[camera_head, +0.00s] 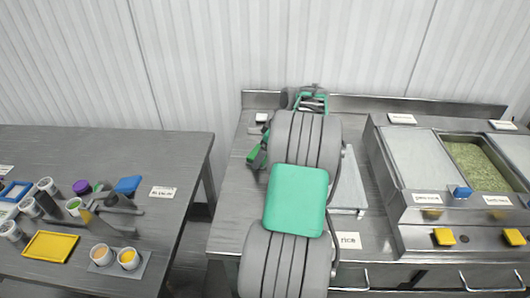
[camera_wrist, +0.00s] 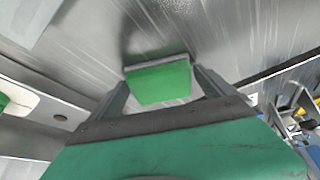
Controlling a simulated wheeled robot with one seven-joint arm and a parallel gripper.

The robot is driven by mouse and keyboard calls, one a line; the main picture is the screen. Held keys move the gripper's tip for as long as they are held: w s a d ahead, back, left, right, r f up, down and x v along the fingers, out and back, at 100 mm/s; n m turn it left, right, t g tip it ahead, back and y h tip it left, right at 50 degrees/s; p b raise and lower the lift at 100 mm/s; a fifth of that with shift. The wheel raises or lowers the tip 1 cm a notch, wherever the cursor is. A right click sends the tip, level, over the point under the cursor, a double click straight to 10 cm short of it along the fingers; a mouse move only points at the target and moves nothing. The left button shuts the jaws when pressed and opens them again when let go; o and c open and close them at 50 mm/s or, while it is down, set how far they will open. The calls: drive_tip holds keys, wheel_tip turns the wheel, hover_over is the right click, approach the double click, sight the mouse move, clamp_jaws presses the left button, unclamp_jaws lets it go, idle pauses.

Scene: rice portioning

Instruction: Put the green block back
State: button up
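The green block (camera_wrist: 160,83) shows in the wrist view between the two fingers of my gripper (camera_wrist: 160,78). The fingertips reach its left and right sides with no clear gap, so my gripper looks shut on it. A grey strip runs along the block's far edge. A metal surface lies beyond it; I cannot tell how far. In the head view my arm hides most of this spot. A small green patch (camera_head: 257,155) shows at the arm's left; I cannot tell whether it is the block or part of my gripper.
A metal counter (camera_head: 228,210) lies under my arm, with a rice label (camera_head: 348,241) at its front. Food bins with lids and a green-filled pan (camera_head: 478,165) stand at the right. The left table (camera_head: 150,148) holds cups, a yellow tray (camera_head: 50,246) and tools.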

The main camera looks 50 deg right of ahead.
drive_tip(key=shift+o, duration=0.4)
drive_tip(key=shift+r, duration=0.25)
drive_tip(key=p+v, duration=0.2)
drive_tip(key=v, duration=1)
drive_tip(key=w+a+r+m, duration=0.1)
drive_tip(key=w+a, duration=0.2)
drive_tip(key=a, duration=1)
drive_tip(key=w+a+r, duration=0.1)
drive_tip(key=w+a, duration=0.3)
drive_tip(key=a, duration=0.9)
drive_tip(key=s+a+f+m, duration=0.1)
drive_tip(key=s+a+f, duration=0.2)
drive_tip(key=s+a, duration=0.3)
drive_tip(key=s+a+f+m+h, duration=0.1)
drive_tip(key=s+a+f, duration=0.2)
drive_tip(key=s+a, duration=0.4)
drive_tip(key=shift+a+g, duration=0.4)
drive_tip(key=shift+a, duration=0.6)
drive_tip(key=shift+d, duration=0.1)
